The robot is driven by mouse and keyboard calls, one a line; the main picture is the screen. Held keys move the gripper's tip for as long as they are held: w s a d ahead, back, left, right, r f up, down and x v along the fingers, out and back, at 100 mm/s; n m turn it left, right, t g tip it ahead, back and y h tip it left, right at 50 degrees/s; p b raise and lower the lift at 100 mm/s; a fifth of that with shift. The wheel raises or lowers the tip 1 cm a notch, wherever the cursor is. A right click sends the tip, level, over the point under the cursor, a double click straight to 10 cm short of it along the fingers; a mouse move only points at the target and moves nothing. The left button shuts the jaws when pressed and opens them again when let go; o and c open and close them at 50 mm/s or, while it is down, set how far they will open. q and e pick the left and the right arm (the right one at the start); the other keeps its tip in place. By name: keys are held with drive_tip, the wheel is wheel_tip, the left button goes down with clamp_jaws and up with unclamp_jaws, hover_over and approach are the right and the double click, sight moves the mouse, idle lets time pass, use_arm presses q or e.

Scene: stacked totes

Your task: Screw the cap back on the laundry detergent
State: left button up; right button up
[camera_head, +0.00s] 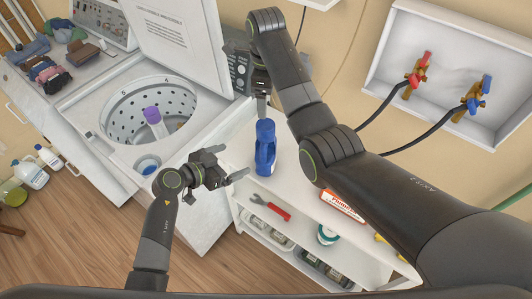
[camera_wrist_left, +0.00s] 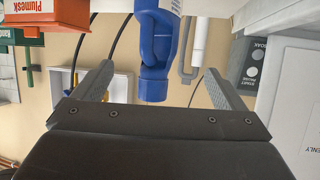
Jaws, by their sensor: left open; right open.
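A blue bottle (camera_head: 265,148) stands upright on the white cabinet beside the washer. It also shows in the left wrist view (camera_wrist_left: 154,45), beyond and between the finger tips, with a pale label. I cannot tell whether a cap is on its neck. My right gripper (camera_head: 262,104) points down just above the bottle's top and is open; its fingers are partly hidden by the arm. My left gripper (camera_head: 236,163) is open and empty, left of the bottle and apart from it. A small round blue piece (camera_head: 149,166) sits on the washer's front rim; I cannot tell whether it is the cap.
The open washer drum (camera_head: 118,126) holds a purple-topped item (camera_head: 153,116). A wall box (camera_head: 510,125) with red and blue taps is behind. White jugs (camera_head: 34,174) stand on the floor at left.

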use_arm(q)
drive_tip(key=shift+v, duration=1.9)
